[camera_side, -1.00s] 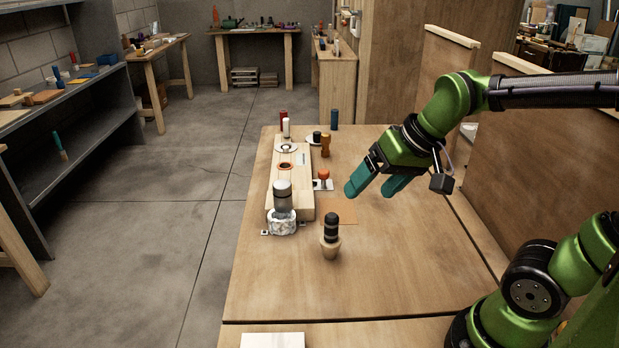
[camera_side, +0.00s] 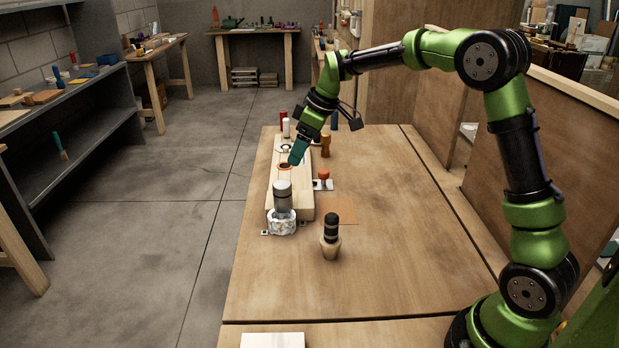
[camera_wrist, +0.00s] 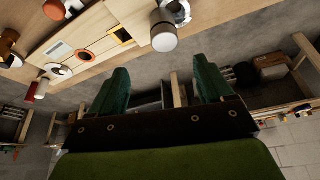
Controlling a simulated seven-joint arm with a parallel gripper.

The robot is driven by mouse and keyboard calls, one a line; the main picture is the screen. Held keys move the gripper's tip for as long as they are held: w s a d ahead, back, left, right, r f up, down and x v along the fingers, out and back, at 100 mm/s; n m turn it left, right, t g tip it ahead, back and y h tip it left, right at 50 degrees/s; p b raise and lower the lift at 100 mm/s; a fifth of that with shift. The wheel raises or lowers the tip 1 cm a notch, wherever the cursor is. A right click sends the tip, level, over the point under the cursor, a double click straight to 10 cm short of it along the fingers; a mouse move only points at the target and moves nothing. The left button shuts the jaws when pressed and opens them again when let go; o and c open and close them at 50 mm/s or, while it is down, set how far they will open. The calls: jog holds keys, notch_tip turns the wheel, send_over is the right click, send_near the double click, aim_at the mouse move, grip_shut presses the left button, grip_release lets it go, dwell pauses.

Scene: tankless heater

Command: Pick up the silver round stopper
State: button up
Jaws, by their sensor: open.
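The silver round stopper (camera_side: 282,190) stands upright at the near end of the pale wooden block, above a white marbled ring-shaped piece (camera_side: 282,222). In the wrist view the stopper (camera_wrist: 164,38) shows at the top, just right of centre, beyond the fingertips. My gripper (camera_side: 297,152) is above the block in the side view, farther back than the stopper and apart from it. In the wrist view its two teal fingers (camera_wrist: 157,75) are spread with nothing between them. In the side view the fingers overlap.
The wooden block (camera_side: 303,203) carries an orange-ringed hole (camera_side: 285,166). A red-topped piece (camera_side: 323,175) stands right of it. A black-topped wooden peg (camera_side: 331,236) stands nearer the front. Red, white and blue cylinders stand at the back. The table's right side is clear.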

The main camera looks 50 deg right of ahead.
aim_at(285, 182)
jog(key=x, duration=1.5)
jog(key=shift+s+a+f, duration=0.1)
jog(key=shift+s+a, duration=0.05)
jog(key=shift+a, duration=0.15)
jog(key=c, duration=1.3)
notch_tip(285, 182, up, 10)
